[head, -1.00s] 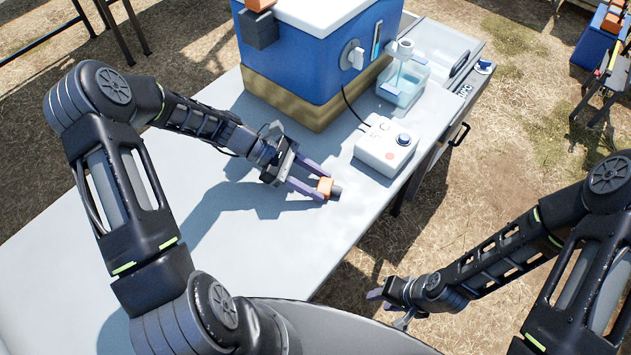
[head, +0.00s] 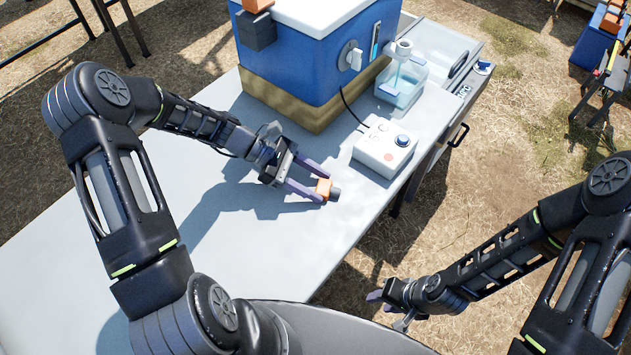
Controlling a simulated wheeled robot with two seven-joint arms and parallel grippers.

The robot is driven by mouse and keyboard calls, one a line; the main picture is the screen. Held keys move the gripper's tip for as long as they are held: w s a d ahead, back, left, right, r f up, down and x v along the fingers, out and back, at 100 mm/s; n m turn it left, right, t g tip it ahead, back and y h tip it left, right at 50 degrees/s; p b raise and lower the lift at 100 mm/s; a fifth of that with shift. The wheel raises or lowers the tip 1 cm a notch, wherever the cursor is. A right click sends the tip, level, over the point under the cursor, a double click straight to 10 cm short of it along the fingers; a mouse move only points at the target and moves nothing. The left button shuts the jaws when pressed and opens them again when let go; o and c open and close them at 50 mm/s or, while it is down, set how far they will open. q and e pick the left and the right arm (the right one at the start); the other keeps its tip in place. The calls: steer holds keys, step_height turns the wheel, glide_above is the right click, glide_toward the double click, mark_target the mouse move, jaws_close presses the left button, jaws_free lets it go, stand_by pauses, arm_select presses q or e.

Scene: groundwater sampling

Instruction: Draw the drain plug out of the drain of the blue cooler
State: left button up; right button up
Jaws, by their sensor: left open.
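The blue cooler (head: 290,60), with a white lid and tan base, stands on the table at the top of the head view. A round white fitting (head: 350,56) sits on its right face.
A white box with a blue button (head: 386,148) stands right of the cooler. Behind it is a clear container with water (head: 402,88). A black block (head: 262,30) is on the cooler's left corner. The table (head: 200,255) is bare in front.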

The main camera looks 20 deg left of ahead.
arm_select(q)
steer(key=v, duration=0.6)
steer(key=shift+s+a, duration=0.1)
steer(key=shift+a, duration=0.35)
steer(key=shift+a+r, duration=0.4)
